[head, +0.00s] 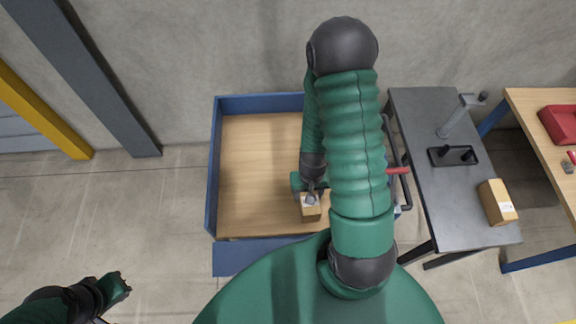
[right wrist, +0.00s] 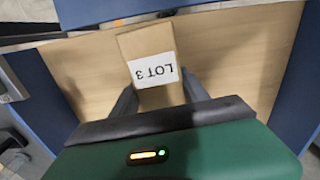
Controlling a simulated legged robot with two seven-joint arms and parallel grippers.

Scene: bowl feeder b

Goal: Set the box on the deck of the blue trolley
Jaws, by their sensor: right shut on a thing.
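The small cardboard box (head: 311,214) is at my right gripper (head: 311,196), over the front middle of the blue trolley's wooden deck (head: 250,170). In the right wrist view the box (right wrist: 147,42) sits between the two dark fingers, its white "LOT 3" label upside down. The right gripper is shut on it. I cannot tell whether the box touches the deck. The trolley has a blue rim; my right arm hides its right part. My left gripper (head: 118,288) is at the lower left, away from the trolley; its fingers are too small to read.
A dark table (head: 415,130) stands right of the trolley, with another labelled cardboard box (head: 497,202), a black fixture (head: 453,156) and a grey post (head: 455,117). A wooden bench with a red bin (head: 560,124) is far right. Floor left of the trolley is clear.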

